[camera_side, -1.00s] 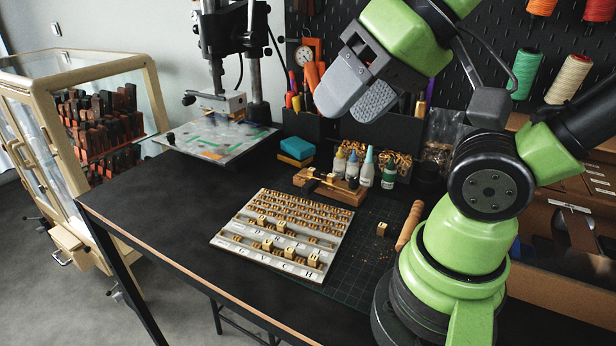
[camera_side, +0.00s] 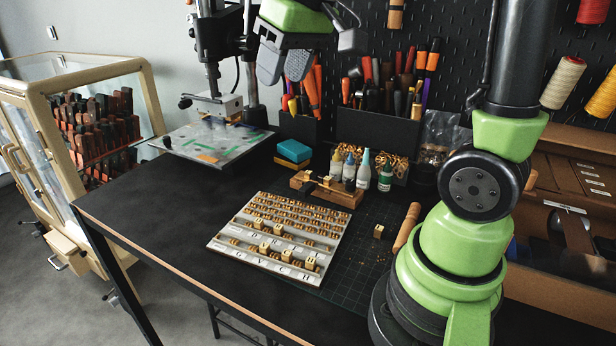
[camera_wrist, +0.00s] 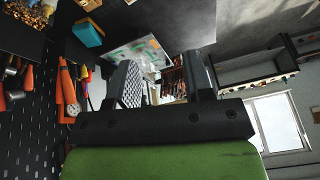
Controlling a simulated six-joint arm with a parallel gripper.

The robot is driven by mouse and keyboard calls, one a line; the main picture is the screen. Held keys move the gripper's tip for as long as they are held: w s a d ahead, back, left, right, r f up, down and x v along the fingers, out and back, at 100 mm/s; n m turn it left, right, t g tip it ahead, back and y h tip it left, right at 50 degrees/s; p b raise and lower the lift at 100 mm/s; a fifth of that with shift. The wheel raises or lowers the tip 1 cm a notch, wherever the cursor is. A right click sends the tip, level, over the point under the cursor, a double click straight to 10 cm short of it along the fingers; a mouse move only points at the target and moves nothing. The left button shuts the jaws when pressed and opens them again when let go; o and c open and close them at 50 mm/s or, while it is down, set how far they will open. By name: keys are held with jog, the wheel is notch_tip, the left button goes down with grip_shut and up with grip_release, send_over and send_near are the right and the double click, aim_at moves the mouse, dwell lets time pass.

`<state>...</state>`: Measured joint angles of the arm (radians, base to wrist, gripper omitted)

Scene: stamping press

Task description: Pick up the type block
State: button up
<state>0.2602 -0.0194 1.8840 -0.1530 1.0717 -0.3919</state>
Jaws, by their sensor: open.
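My gripper (camera_side: 284,66) is open and empty, high above the back of the bench near the press. In the wrist view its two fingers (camera_wrist: 165,82) stand apart with nothing between them. Small brass type blocks sit in rows in the white lettered type tray (camera_side: 216,242) on the bench, well below and in front of my gripper. A single brass type block (camera_side: 378,231) stands apart on the dark cutting mat, right of the tray. Which block is meant cannot be told.
The stamping press bed (camera_side: 205,148) stands at the back left. A wooden type holder (camera_side: 335,193), glue bottles (camera_side: 363,170), blue and yellow boxes (camera_side: 293,152) and a wooden-handled tool (camera_side: 407,226) lie around the tray. Tool racks line the back. The bench's left part is clear.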

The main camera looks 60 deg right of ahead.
jog(key=w+d+f+g, duration=0.1)
jog(key=w+d+f, duration=0.3)
jog(key=w+d, duration=0.15)
jog(key=n+g, duration=0.2)
jog(key=g, duration=0.1)
send_over(308, 176)
jog(key=w, duration=0.1)
notch_tip(308, 176, down, 14)
jog(key=f, duration=0.2)
jog(key=d+f, duration=0.1)
jog(key=f, duration=0.1)
jog(key=shift+s+f, duration=0.1)
jog(key=shift+f, duration=0.1)
jog(key=shift+a+f, duration=0.1)
jog(key=shift+f, duration=2.95)
grip_shut()
